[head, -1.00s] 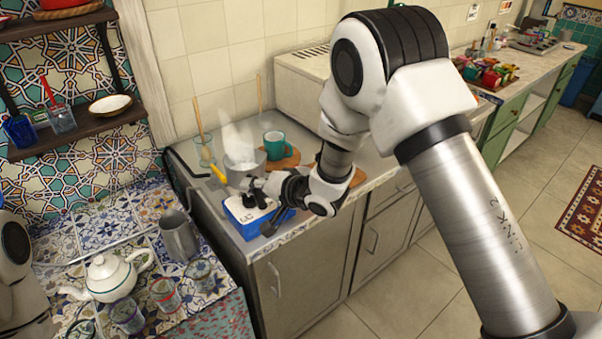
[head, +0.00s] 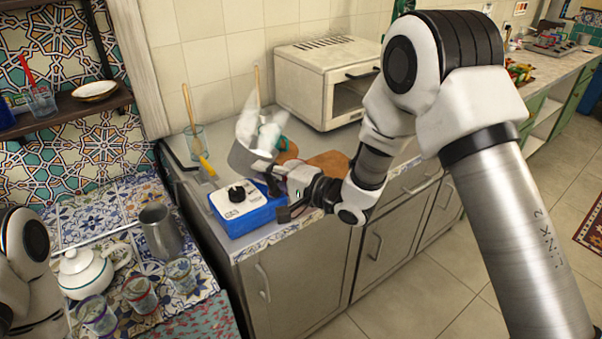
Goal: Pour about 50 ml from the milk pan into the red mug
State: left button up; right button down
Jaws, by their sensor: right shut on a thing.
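The grey metal milk pan (head: 243,160) is lifted off the blue hot plate (head: 243,213) and held tilted above the counter, with white steam rising from it. My right gripper (head: 278,178) is shut at the pan's near right side, apparently on its handle; the fingers are small and partly hidden. A teal mug (head: 281,119) is mostly hidden behind the pan and steam. I cannot make out the red mug near the pan; the pan or my right arm may hide it. My left gripper is out of view; only part of my left arm shows at the left edge.
A round wooden board (head: 328,160) lies right of the pan. A white oven (head: 325,85) stands behind. A glass (head: 196,140) and a yellow-ended utensil (head: 207,166) are to the left. A teapot (head: 84,270), a metal jug (head: 160,232) and several glasses stand on the tiled surface.

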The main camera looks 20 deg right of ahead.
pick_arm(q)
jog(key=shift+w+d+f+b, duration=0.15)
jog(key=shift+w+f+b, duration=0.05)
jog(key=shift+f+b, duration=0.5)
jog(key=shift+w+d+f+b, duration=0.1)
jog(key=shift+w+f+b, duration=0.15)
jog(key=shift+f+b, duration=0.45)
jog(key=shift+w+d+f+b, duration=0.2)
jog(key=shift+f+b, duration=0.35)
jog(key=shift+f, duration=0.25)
pick_arm(e)
jog(key=shift+d+r+m+t+y, duration=0.15)
jog(key=shift+d+m+t+y, duration=0.55)
jog(key=shift+d+m, duration=0.45)
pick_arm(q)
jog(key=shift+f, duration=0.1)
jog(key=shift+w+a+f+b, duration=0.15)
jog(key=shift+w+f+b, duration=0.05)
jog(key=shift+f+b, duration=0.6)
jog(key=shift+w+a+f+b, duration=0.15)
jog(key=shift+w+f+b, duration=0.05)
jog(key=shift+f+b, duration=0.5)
pick_arm(e)
jog(key=shift+d+f+m+t, duration=0.4)
jog(key=shift+m+t, duration=0.2)
jog(key=shift+m, duration=0.15)
